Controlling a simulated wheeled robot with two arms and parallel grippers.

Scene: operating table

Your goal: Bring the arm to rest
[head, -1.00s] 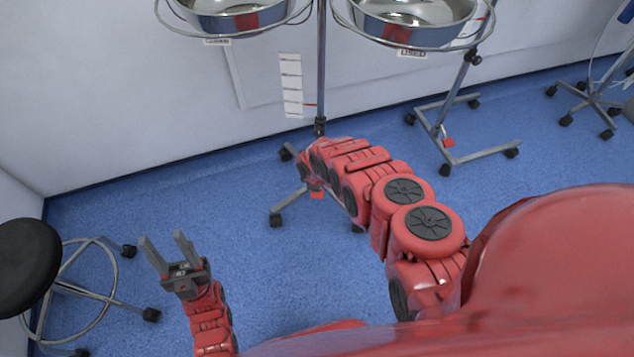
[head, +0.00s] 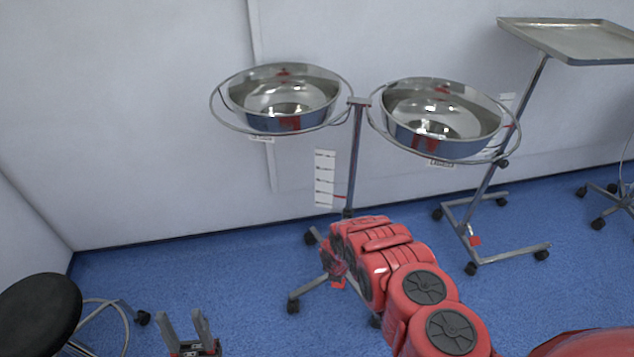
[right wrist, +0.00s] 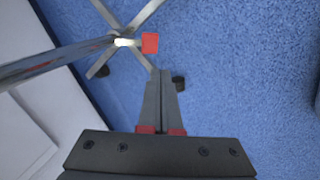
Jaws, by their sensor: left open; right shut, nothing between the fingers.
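My left gripper (head: 187,328) shows at the bottom of the head view, left of centre. Its two grey fingers point up and stand apart, with nothing between them. My right arm (head: 400,285) reaches from the bottom right toward the foot of the bowl stand in the head view, and its gripper is hidden there. In the right wrist view my right gripper (right wrist: 160,95) has its fingers together, empty, over the blue floor. The stand's pole and wheeled base (right wrist: 124,42) lie beyond the fingertips.
Two steel bowls, the left (head: 285,100) and the right (head: 440,118), sit in rings on the stand. A steel tray table (head: 580,42) is at the upper right. A black stool (head: 40,310) stands at the lower left. Open blue floor (head: 245,270) lies between stool and stand.

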